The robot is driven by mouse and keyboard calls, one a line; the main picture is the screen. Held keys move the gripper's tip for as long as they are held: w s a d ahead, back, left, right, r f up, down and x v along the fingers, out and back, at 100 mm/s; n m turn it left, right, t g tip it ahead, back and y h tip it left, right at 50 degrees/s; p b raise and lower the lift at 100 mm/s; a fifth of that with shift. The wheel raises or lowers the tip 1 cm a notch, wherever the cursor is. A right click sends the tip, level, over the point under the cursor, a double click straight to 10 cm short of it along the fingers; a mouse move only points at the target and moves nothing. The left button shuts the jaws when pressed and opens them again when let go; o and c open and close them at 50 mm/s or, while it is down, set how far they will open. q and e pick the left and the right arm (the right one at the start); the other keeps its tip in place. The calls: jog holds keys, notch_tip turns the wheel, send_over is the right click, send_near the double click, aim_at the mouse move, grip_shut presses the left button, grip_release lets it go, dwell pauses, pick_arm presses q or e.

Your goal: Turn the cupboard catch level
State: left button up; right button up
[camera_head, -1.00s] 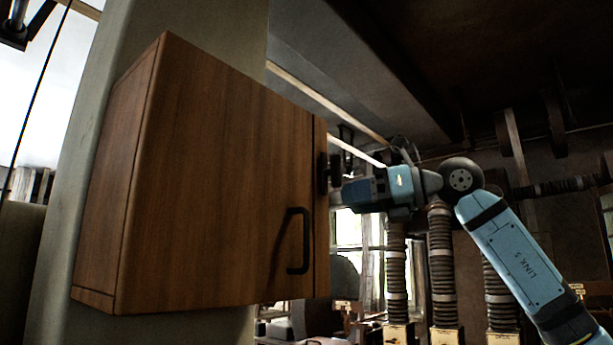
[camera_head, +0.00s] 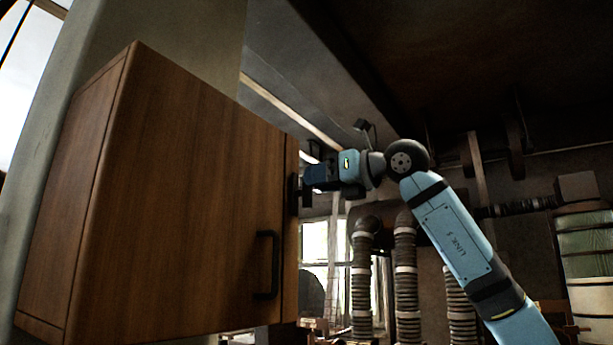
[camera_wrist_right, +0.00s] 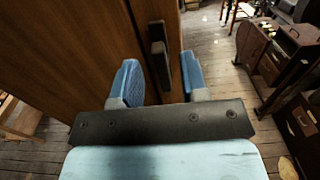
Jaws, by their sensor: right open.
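The wooden cupboard (camera_head: 170,200) hangs on a pale post, its door closed. The dark catch (camera_head: 293,194) sits at the door's right edge, partly hidden by my gripper. In the right wrist view the catch (camera_wrist_right: 158,52) is a dark bar running along the door's edge, so it looks upright rather than level. My right gripper (camera_head: 308,178) is at the catch. In the wrist view its blue fingers (camera_wrist_right: 160,80) are open, one on each side of the catch's line, with gaps showing; I see no contact. My left gripper is out of view.
A dark door handle (camera_head: 267,265) stands out from the door below and left of the catch. Ribbed pipes (camera_head: 405,270) rise behind my right arm. The wrist view shows wooden floor (camera_wrist_right: 215,60) and furniture (camera_wrist_right: 285,50) below right.

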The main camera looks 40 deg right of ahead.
aim_at(302, 193)
jog(key=shift+p+x, duration=0.3)
jog(key=shift+x, duration=1.4)
grip_shut()
